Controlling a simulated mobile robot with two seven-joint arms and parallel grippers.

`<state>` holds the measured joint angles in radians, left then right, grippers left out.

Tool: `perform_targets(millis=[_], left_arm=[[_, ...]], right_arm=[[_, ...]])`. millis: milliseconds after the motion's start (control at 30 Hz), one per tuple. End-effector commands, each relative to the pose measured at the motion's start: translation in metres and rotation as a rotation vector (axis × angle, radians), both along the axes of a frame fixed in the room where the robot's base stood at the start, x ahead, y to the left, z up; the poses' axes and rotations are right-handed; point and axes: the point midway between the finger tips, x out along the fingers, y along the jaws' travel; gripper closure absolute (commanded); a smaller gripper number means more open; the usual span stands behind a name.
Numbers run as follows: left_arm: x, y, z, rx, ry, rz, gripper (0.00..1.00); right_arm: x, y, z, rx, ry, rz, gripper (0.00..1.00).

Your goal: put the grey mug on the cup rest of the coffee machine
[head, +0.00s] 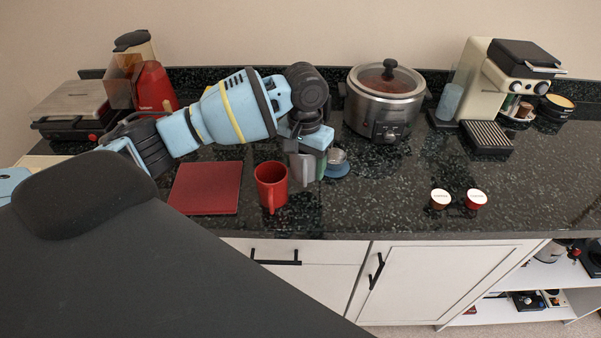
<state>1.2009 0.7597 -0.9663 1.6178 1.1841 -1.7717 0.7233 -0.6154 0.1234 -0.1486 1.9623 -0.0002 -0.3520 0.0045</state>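The coffee machine (482,88), cream and black, stands at the back right of the counter. Its ribbed dark cup rest (487,138) juts out at the front and is bare. My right gripper is out of view.
A red mug (270,186) stands just left of my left gripper, beside a red mat (205,188). A slow cooker (385,105) stands behind, towards the coffee machine. Two small capsules (440,199) (475,199) sit near the front edge. The counter between (400,175) is clear.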

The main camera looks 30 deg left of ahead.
Motion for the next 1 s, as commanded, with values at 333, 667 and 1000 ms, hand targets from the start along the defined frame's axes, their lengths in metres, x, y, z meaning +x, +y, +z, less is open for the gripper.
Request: perform_targets(millis=[333,667,1000], left_arm=[[0.000,0.000,-0.031,0.001,0.001,0.001,0.68],[0.000,0.000,-0.049,0.000,-0.004,0.000,0.68],[0.000,0.000,-0.052,0.000,-0.003,0.001,0.29]], right_arm=[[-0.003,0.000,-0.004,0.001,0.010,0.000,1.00],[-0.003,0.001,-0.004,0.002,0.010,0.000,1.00],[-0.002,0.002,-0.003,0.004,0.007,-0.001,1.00]])
